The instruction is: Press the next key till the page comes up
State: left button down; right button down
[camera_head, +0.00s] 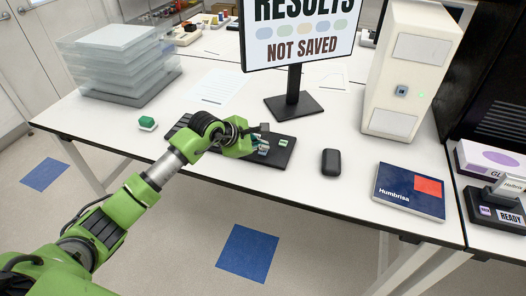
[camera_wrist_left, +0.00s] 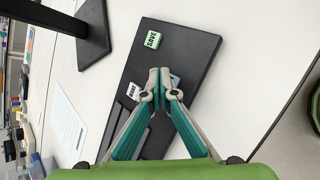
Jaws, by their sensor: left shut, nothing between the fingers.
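The monitor (camera_head: 300,32) stands at the back of the table and reads "RESULTS" and "NOT SAVED" around a row of coloured ovals. The black key panel (camera_head: 277,160) lies in front of it and also fills the middle of the left wrist view (camera_wrist_left: 190,48). A green-edged SAVE key (camera_wrist_left: 152,39) is clear of the fingers. A white key (camera_wrist_left: 133,90) with unclear lettering sits left of them. A bluish key (camera_wrist_left: 176,80) is partly hidden by my left gripper (camera_wrist_left: 160,74). That gripper (camera_head: 262,146) is shut and empty, over the panel; I cannot tell whether it touches a key.
A black mouse (camera_head: 331,162) and a dark blue Humbrisa book (camera_head: 409,191) lie to the right. A cream computer tower (camera_head: 408,70) stands behind them. A white paper (camera_head: 219,87) lies behind the panel.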

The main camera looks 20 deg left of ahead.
aim_at(262, 152)
pick_arm(q)
jog(key=shift+f+b, duration=0.4)
jog(key=shift+r, duration=0.1)
dwell(0.6)
jog(key=shift+r+p, duration=0.35)
jog(key=shift+r, duration=0.35)
jog(key=shift+r, duration=0.1)
jog(key=shift+r+p, duration=1.3)
jog(key=shift+r, duration=1.15)
